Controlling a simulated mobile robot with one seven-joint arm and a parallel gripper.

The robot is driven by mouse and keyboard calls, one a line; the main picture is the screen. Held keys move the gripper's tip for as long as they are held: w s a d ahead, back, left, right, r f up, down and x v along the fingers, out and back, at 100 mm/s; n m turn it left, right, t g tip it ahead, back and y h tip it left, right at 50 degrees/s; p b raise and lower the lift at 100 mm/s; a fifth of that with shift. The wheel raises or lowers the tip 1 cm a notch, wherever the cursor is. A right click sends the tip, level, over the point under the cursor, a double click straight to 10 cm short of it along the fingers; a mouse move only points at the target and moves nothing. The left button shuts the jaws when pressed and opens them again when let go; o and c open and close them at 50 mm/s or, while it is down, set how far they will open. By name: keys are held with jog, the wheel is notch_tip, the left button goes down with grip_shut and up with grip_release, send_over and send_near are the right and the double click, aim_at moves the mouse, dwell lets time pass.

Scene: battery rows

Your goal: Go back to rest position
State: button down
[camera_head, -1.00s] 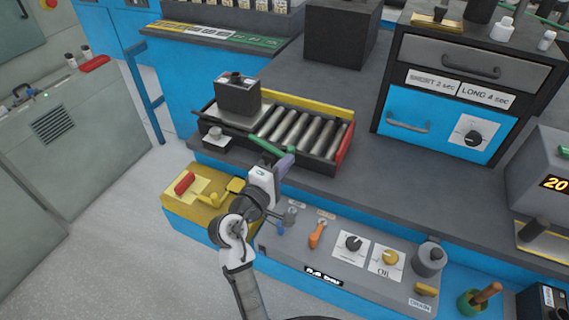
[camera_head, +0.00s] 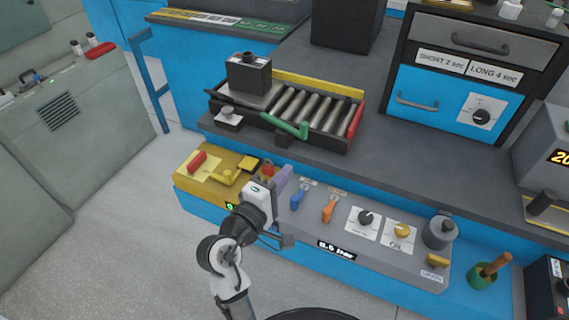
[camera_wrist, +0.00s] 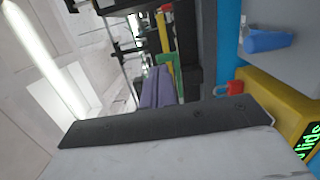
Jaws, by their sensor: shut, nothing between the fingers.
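My arm reaches up from the bottom of the head view, and my gripper (camera_head: 283,176) is in front of the bench, over the left end of the grey control panel (camera_head: 300,223). Its purple fingers are together with nothing between them. They also show in the wrist view (camera_wrist: 156,88). The gripper is apart from the roller tray, which lies behind it.
A roller tray (camera_head: 357,118) with a green handle (camera_head: 290,126) and a dark battery block (camera_head: 248,73) stands on the bench. A yellow box (camera_head: 190,172) with a red lever is left of my gripper. Knobs line the panel. Floor at left is open.

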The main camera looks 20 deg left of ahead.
jog(key=shift+s+d, duration=0.15)
jog(key=shift+s, duration=0.4)
